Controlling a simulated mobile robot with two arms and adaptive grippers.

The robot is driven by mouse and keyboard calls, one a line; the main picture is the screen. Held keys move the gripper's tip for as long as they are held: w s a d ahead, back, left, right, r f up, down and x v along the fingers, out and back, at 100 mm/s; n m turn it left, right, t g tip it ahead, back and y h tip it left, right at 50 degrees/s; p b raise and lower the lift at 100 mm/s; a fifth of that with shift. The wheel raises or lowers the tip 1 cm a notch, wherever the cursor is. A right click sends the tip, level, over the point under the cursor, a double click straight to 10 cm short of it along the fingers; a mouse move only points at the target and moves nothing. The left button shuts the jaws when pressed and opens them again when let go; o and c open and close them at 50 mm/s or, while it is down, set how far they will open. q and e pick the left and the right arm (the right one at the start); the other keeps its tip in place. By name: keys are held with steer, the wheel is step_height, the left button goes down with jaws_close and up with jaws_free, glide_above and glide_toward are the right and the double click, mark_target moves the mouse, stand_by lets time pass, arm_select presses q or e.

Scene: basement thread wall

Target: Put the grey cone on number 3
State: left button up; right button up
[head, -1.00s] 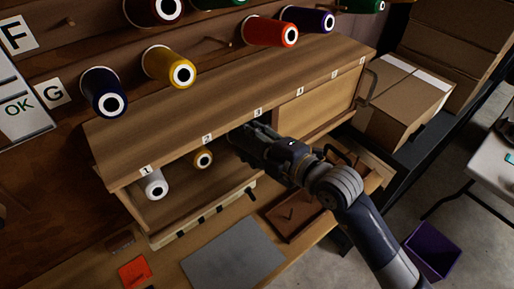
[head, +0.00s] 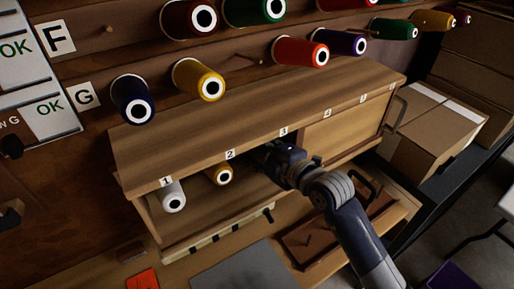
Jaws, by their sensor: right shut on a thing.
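My right gripper (head: 262,155) reaches into the front of the wooden shelf box (head: 190,120), just below the number 3 label (head: 284,131). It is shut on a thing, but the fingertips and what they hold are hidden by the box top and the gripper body. I cannot make out a grey cone for certain. A pale, white-looking cone (head: 167,190) lies under label 1 (head: 166,181). A yellow cone (head: 213,176) lies under label 2 (head: 230,155). My left gripper is not in view.
Several thread cones, such as a red one (head: 294,51), stick out from the wall above the box. A wooden panel (head: 345,131) closes the box's right part. A grey mat (head: 240,268) lies on the bench. Cardboard boxes (head: 425,135) stand at the right.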

steer(key=shift+s+f, duration=0.1)
steer(key=shift+f, duration=0.15)
stand_by(0.7)
steer(key=o, duration=1.3)
steer(key=shift+s, duration=0.1)
